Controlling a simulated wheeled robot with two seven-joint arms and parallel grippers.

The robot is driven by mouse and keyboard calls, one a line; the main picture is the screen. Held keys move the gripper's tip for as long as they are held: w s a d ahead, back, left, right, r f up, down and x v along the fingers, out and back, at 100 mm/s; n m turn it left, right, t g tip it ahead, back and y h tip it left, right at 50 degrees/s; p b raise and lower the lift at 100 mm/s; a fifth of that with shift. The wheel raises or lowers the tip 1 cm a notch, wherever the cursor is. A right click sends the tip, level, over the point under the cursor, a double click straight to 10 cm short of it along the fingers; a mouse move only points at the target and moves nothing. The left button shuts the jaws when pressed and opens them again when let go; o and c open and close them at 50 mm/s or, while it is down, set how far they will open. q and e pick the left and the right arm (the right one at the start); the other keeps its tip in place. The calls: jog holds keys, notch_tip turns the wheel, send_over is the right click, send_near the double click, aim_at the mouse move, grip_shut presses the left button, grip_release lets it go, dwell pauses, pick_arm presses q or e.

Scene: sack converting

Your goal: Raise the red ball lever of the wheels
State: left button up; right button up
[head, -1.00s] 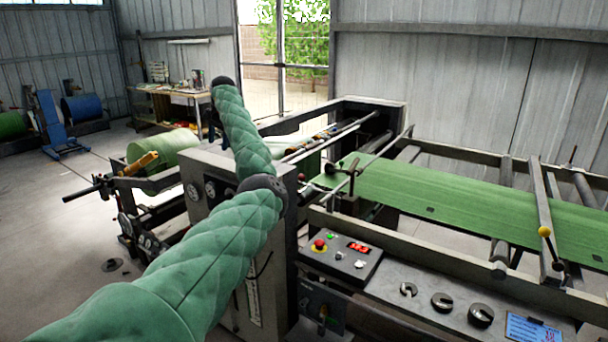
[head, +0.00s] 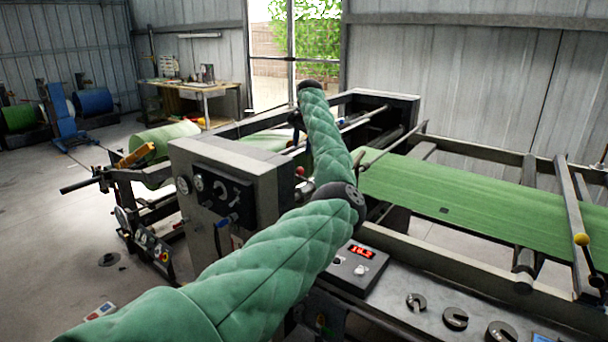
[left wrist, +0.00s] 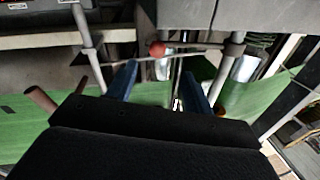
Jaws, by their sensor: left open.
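The red ball (head: 299,171) of the lever shows small in the head view, just right of the grey machine cabinet and left of my forearm. In the left wrist view the red ball (left wrist: 157,48) is near the top middle, beyond my blue fingertips and between their lines, close to a thin rod. My left gripper (left wrist: 163,75) is open with nothing between its fingers. In the head view my left gripper (head: 297,133) is partly hidden behind my arm, above the ball in the picture. My right gripper is not in view.
The grey cabinet (head: 235,165) with gauges and a blue-handled valve stands left of my arm. Green web (head: 450,195) runs over the frame to the right. A yellow ball lever (head: 581,239) is at far right. Round slotted weights (head: 455,318) lie on the front ledge.

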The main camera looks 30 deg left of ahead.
aim_at(300, 168)
pick_arm(q)
jog(key=f, duration=0.3)
jog(key=a+f, duration=0.1)
jog(key=f, duration=0.3)
jog(key=w+f, duration=0.1)
jog(key=f, duration=0.2)
jog(key=shift+a+f, duration=0.2)
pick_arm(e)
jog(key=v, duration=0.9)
pick_arm(q)
jog(key=shift+c, duration=0.2)
grip_shut()
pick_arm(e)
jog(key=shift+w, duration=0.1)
